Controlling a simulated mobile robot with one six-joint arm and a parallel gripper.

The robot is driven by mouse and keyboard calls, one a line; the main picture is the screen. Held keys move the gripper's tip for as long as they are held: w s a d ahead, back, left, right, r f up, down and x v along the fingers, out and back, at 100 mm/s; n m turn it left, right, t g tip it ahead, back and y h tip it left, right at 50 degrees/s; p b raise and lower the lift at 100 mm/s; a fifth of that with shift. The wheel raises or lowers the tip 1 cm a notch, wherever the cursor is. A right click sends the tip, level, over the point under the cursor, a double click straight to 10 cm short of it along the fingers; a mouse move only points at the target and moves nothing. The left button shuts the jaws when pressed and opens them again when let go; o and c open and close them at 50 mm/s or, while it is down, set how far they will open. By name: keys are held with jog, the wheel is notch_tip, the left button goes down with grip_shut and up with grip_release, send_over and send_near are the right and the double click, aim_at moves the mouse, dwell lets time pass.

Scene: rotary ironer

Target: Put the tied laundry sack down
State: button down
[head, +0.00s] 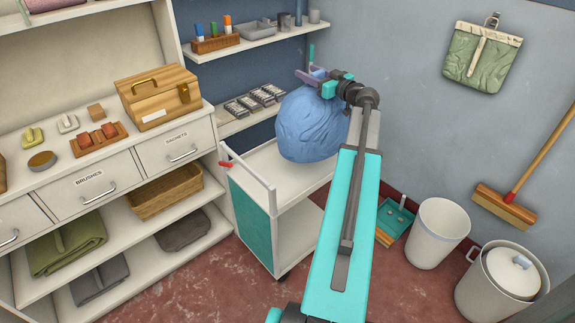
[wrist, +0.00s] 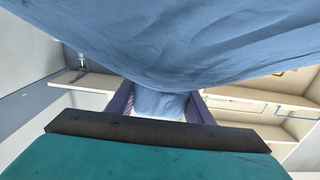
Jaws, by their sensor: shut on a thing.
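The tied laundry sack (head: 308,125) is a full, rounded blue bag. My gripper (head: 314,76) is shut on its tied neck at the top, and the sack hangs below it. In the head view the sack appears over the white trolley's top; whether it touches the trolley cannot be told. In the wrist view the blue cloth (wrist: 180,40) fills the upper part. The gathered neck (wrist: 158,102) sits between the two purple fingers of my gripper there.
The white trolley (head: 262,163) with a teal side stands between the drawer counter (head: 60,190) and my arm. Shelves (head: 245,45) with small items are on the wall behind. A white bin (head: 438,235), a lidded pot (head: 505,285) and a broom (head: 505,208) are at the right.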

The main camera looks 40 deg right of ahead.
aim_at(335, 113)
jog(key=shift+w+r, duration=0.1)
jog(key=shift+r, duration=0.05)
jog(key=shift+f, duration=3.25)
jog(key=shift+f, duration=1.75)
jog(key=c, duration=0.9)
grip_release()
jog(key=shift+f, duration=0.2)
jog(key=shift+r, duration=0.1)
jog(key=s, duration=0.8)
jog(key=s+a+b, duration=0.1)
jog(key=s, duration=0.3)
